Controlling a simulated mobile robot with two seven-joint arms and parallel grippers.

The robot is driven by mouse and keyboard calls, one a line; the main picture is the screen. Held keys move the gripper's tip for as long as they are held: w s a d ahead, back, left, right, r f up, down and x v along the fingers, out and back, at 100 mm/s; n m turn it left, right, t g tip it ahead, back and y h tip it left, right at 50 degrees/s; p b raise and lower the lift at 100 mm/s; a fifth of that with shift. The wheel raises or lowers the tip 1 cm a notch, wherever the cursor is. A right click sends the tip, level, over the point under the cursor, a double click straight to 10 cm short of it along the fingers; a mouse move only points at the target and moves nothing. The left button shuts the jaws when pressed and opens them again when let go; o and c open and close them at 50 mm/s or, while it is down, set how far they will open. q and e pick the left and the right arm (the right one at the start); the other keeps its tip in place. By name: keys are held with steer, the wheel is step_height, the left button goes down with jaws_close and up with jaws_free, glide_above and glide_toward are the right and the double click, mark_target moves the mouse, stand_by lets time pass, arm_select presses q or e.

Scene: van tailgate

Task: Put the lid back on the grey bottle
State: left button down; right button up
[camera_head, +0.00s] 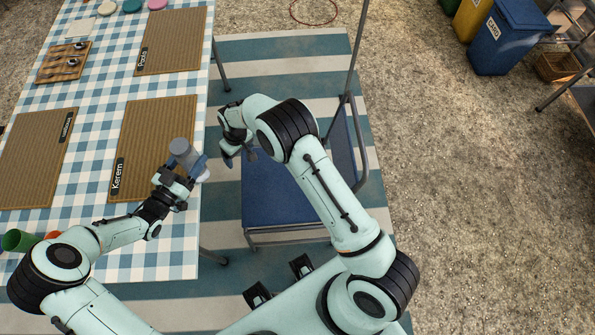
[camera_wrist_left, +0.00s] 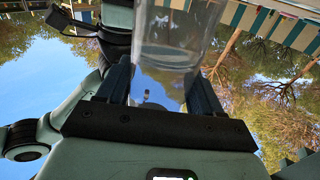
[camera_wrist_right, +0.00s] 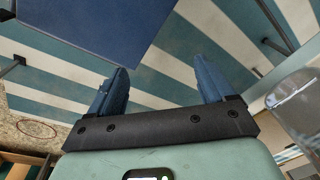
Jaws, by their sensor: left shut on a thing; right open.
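The bottle (camera_head: 190,158) has a grey round end at the top and a pale, see-through body. My left gripper (camera_head: 181,172) is shut on it, over the right edge of the table. In the left wrist view the clear bottle wall (camera_wrist_left: 172,42) lies between the fingers (camera_wrist_left: 160,78). The bottle also shows at the right of the right wrist view (camera_wrist_right: 298,98). I cannot tell whether the grey end is a separate lid. My right gripper (camera_head: 240,155) is open and empty, to the right of the bottle, off the table.
The checked table (camera_head: 90,235) carries woven placemats (camera_head: 152,130), a wooden board (camera_head: 64,62) and a green cup (camera_head: 17,240) at the near left. A blue chair (camera_head: 280,190) stands beside the table, below my right arm. Bins (camera_head: 505,40) stand far off right.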

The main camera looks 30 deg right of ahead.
steer(key=s+d+f+m+g+y, duration=0.1)
steer(key=s+d+f+m, duration=0.1)
steer(key=s+f, duration=0.5)
steer(key=s+d+f+m, duration=0.1)
steer(key=s+d+f, duration=0.3)
steer(key=s, duration=0.6)
steer(key=s+a+m+y, duration=0.1)
steer(key=s+a+m, duration=0.2)
steer(key=s, duration=1.5)
steer(key=shift+s+a+m, duration=0.2)
steer(key=shift+s+m, duration=0.15)
steer(key=shift+m, duration=0.25)
steer(key=shift+r, duration=0.1)
